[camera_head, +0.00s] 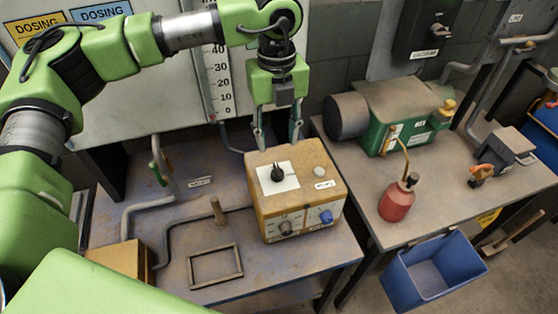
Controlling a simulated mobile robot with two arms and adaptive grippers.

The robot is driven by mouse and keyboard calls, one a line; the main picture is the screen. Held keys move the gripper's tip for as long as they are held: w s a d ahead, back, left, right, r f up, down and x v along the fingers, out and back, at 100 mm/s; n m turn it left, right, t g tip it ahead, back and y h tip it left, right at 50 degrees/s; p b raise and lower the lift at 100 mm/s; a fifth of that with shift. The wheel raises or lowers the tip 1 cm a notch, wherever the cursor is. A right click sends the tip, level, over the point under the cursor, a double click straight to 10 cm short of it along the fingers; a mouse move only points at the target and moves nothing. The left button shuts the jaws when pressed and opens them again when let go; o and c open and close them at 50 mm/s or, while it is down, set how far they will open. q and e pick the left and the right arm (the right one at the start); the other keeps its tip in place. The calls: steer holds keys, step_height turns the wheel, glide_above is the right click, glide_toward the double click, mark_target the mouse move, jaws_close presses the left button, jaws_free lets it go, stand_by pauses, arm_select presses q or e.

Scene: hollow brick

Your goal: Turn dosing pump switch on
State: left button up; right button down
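The dosing pump (295,200) is a worn yellow-orange box on the left bench. A black rotary switch (278,173) sits on a white plate on its top, with a pale round button (319,171) to the right. Its front carries a dark knob (286,228) and a blue knob (326,217). My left gripper (278,140) points down at the pump's back edge, behind the switch, with its two fingers apart and nothing visible between them. I cannot tell if the fingertips touch the pump. My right gripper is not in view.
A tank with a height scale (217,75) stands behind the pump. A metal frame (215,266) and a wooden peg (217,211) are on the left bench. The right bench holds a green motor (402,112) and a red oil can (398,198). A blue bin (432,272) is below.

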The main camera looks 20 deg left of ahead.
arm_select(q)
steer(key=p, duration=0.2)
glide_above(277, 168)
steer(key=f, duration=0.5)
steer(key=shift+s+f, duration=0.25)
steer(key=f+p, duration=0.1)
steer(key=f, duration=0.3)
steer(key=shift+w, duration=0.2)
steer(key=shift+f, duration=0.6)
steer(key=c, duration=1.1)
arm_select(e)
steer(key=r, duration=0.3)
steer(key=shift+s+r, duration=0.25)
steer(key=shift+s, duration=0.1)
